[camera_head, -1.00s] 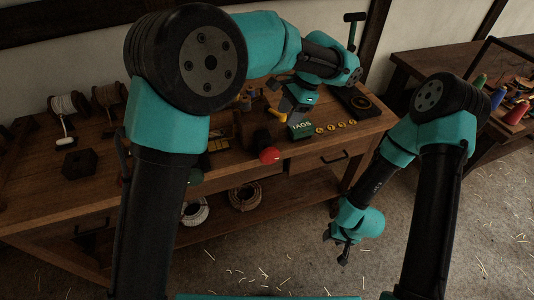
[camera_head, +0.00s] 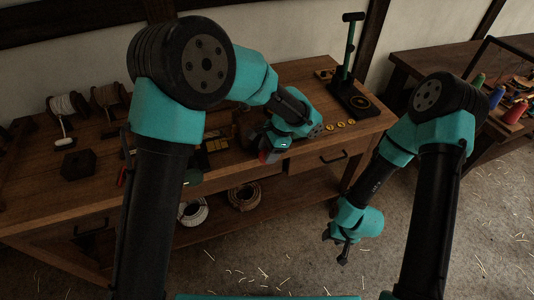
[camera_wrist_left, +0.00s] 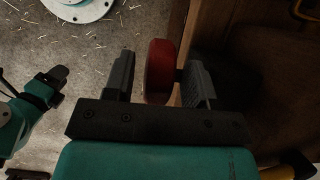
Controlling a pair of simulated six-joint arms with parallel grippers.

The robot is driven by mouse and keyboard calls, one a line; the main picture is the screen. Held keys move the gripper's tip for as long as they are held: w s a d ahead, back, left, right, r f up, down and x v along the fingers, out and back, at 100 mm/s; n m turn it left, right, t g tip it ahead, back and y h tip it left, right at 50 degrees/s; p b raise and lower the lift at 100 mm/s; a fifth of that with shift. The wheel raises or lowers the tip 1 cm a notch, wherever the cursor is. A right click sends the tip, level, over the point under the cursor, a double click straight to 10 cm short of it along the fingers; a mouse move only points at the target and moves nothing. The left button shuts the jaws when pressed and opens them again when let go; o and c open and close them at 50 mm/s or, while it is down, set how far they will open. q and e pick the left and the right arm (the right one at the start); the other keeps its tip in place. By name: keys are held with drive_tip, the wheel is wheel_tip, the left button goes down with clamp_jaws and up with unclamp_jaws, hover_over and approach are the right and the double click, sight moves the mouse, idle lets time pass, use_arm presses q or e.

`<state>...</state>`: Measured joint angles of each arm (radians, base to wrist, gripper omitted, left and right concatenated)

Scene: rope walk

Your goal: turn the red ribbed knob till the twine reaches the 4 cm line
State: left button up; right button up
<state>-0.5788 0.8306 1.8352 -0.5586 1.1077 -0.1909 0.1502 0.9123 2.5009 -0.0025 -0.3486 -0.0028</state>
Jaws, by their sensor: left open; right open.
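The red ribbed knob (camera_head: 267,157) is at the front edge of the workbench, mostly behind my left gripper (camera_head: 262,151) in the head view. In the left wrist view the red knob (camera_wrist_left: 160,70) stands between my two open fingers, with a visible gap to the left finger and a smaller one to the right finger. The fingers are not closed on it. My right gripper (camera_head: 341,247) is open and empty, low over the floor in front of the bench. The twine and the 4 cm line cannot be made out.
The wooden workbench (camera_head: 60,205) carries spools (camera_head: 68,108) and a black block (camera_head: 79,163) at left, a black stand with a tall post (camera_head: 352,98) at right, and yellow discs (camera_head: 340,125). Rope coils (camera_head: 243,197) lie on the lower shelf. A second table stands at right.

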use_arm(q)
drive_tip(key=shift+s+a+f, duration=0.1)
drive_tip(key=shift+a+f, duration=0.1)
drive_tip(key=shift+f, duration=0.3)
drive_tip(key=c, duration=0.9)
drive_tip(key=shift+d, duration=0.1)
drive_tip(key=g+y, duration=0.1)
drive_tip(key=y, duration=0.2)
drive_tip(key=shift+d, duration=0.2)
drive_tip(key=shift+d+r+g+y, duration=0.15)
drive_tip(key=shift+g+y, duration=0.45)
drive_tip(key=shift+y, duration=1.1)
